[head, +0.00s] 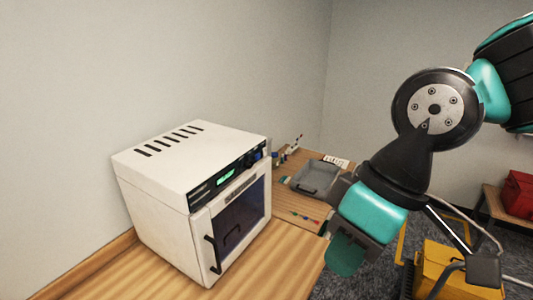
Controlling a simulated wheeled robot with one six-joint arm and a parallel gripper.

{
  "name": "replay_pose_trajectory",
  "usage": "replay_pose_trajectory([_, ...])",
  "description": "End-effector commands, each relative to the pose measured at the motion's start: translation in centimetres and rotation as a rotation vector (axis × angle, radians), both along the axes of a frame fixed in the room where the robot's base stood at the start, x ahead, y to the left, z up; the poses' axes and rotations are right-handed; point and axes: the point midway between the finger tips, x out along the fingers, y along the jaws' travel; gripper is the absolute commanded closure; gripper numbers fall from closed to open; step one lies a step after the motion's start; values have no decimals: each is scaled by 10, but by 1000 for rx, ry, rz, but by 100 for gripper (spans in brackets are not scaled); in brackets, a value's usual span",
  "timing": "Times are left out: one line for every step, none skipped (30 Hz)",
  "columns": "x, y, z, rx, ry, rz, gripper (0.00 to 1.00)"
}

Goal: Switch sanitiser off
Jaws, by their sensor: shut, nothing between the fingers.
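The sanitiser (160,200) is a white box on the wooden worktop at the left, with vent slots on top. Its display (226,176) glows green on a dark control strip. A dark, blue-rimmed knob (257,155) sits at the right end of that strip. The door (237,215) is closed, with a dark bluish window and a black handle at its left. My gripper (346,256) hangs to the right of the sanitiser, apart from it, pointing down. Its teal fingers are together and nothing shows between them.
A grey tray (317,178) and small coloured items lie on the worktop behind the sanitiser. A red box (518,192) sits on a bench at the far right. The worktop before the sanitiser is clear.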

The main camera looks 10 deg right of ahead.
Motion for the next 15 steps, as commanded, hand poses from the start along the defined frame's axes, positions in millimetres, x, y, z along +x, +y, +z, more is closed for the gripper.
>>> replay_pose_trajectory([0,0,-3,0,0,0,100])
replay_pose_trajectory([0,0,-5,0,0,0,100])
replay_pose_trajectory([0,0,-10,0,0,0,100])
replay_pose_trajectory([0,0,-14,0,0,0,100])
replay_pose_trajectory([0,0,-20,0,0,0,100])
replay_pose_trajectory([0,0,-29,1,-1,0,100])
replay_pose_trajectory([0,0,-36,1,-1,0,100])
replay_pose_trajectory([0,0,-45,1,-1,0,100])
replay_pose_trajectory([0,0,-58,1,-1,0,100])
replay_pose_trajectory([0,0,-68,1,-1,0,100])
replay_pose_trajectory([0,0,-79,1,-2,-1,100])
replay_pose_trajectory([0,0,-95,1,-2,-1,100])
replay_pose_trajectory([0,0,-107,1,-2,-1,100])
replay_pose_trajectory([0,0,-118,1,-2,-1,100])
replay_pose_trajectory([0,0,-134,2,-2,-1,100])
